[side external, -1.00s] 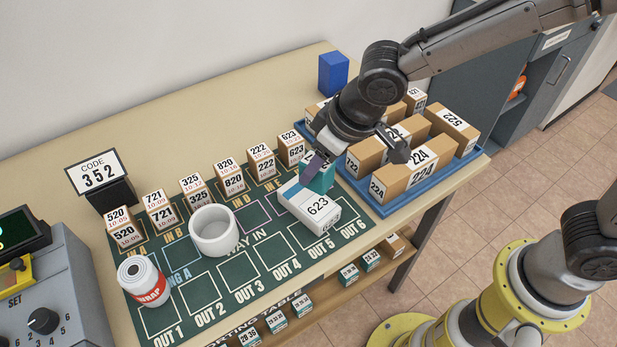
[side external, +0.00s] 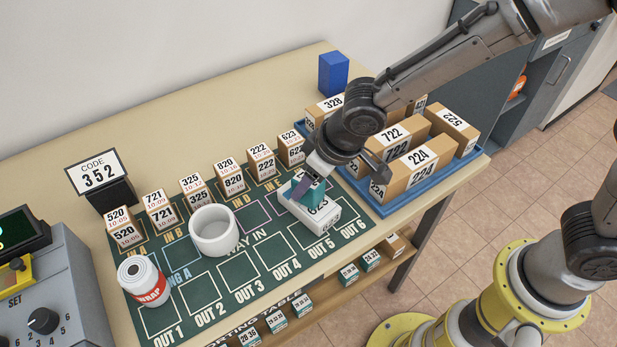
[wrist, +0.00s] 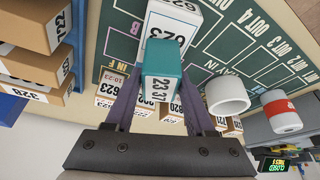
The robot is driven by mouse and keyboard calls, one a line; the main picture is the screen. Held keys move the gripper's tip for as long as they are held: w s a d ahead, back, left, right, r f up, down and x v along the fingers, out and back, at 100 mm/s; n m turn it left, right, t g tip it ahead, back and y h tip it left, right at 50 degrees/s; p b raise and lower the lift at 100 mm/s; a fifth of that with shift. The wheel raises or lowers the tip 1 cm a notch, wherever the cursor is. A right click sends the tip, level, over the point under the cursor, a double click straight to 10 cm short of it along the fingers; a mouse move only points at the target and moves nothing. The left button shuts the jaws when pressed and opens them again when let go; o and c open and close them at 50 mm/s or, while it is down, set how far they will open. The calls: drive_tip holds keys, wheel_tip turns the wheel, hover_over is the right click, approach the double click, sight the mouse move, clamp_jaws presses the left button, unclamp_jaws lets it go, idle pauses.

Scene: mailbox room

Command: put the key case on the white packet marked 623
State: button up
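The key case, a teal box with a white label (side external: 314,194), is between the fingers of my gripper (side external: 306,188). In the wrist view the key case (wrist: 163,60) shows between the two purple-grey fingers (wrist: 162,95), which are closed on its sides. The white packet marked 623 (side external: 325,223) lies on the green mat near OUT 5. The key case is over the packet and hides part of its top and number. I cannot tell whether the two touch. The packet (wrist: 172,26) also shows beyond the key case in the wrist view.
A blue tray (side external: 405,207) of brown boxes stands close on the right. A row of small numbered boxes (side external: 233,178) lines the mat's back. A white cup (side external: 213,232) and a WRAP roll (side external: 143,283) stand to the left. A blue block (side external: 333,74) is at the back.

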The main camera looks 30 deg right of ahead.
drive_tip(key=o, duration=0.3)
drive_tip(key=v, duration=1.2)
drive_tip(key=shift+r, duration=0.2)
drive_tip(key=s+d+r+m, duration=0.1)
drive_tip(key=s+d+r, duration=0.15)
drive_tip(key=d, duration=0.45)
drive_tip(key=s+d+r+m, duration=0.1)
drive_tip(key=s+d+r, duration=0.15)
drive_tip(key=d, duration=0.45)
drive_tip(key=s+d+m, duration=0.1)
drive_tip(key=s+d, duration=0.2)
drive_tip(key=s, duration=0.1)
drive_tip(key=s+d+f+t+h, duration=0.1)
drive_tip(key=s+d, duration=0.2)
drive_tip(key=s, duration=0.1)
drive_tip(key=s+d+f+m, duration=0.1)
drive_tip(key=s+d, duration=0.2)
drive_tip(key=s, duration=0.1)
drive_tip(key=shift+d+m+h, duration=0.1)
drive_tip(key=shift+m+h, duration=0.2)
drive_tip(key=shift+h, duration=0.1)
drive_tip(key=shift+w, duration=0.1)
